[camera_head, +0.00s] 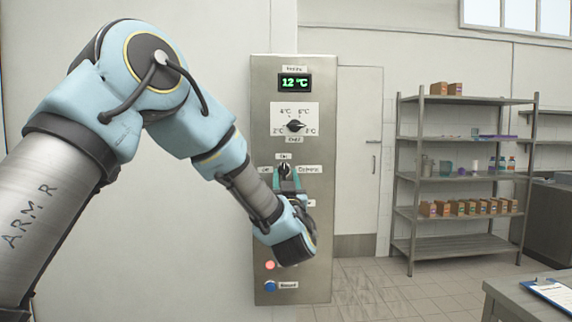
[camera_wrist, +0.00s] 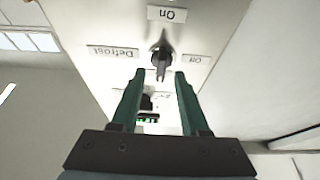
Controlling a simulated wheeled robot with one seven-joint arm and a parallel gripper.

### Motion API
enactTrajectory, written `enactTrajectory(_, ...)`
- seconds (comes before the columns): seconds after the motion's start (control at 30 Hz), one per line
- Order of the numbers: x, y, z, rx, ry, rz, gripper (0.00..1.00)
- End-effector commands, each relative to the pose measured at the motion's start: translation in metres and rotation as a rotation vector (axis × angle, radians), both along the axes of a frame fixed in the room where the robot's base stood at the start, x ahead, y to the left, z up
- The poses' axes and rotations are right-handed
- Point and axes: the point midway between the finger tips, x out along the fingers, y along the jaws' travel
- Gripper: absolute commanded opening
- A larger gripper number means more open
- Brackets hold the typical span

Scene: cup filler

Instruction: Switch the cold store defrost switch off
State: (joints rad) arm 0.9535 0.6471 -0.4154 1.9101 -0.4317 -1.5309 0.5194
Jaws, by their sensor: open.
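The dark defrost switch (camera_head: 285,170) is a rotary knob on the steel control panel (camera_head: 265,225).
Higher on the panel are a second black knob (camera_head: 295,126) and a green display (camera_head: 294,82) reading 12 °C. Below are a lit red lamp (camera_head: 270,265) and a blue button (camera_head: 270,286). A shelf rack (camera_head: 465,183) and a table (camera_head: 510,290) stand at the right.

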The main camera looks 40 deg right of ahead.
Motion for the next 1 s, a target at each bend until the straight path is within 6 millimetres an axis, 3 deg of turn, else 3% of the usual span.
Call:
enactTrajectory(0.2, 0.015, -0.012, 0.009, 0.001, 0.001, 0.0, 0.45)
enactTrajectory(0.53, 0.017, -0.014, 0.008, 0.001, 0.001, -0.001, 0.45)
enactTrajectory(0.93, 0.017, -0.014, 0.008, 0.001, 0.001, -0.001, 0.0)
enactTrajectory(1.0, 0.017, -0.014, 0.009, 0.001, 0.001, -0.001, 0.0)
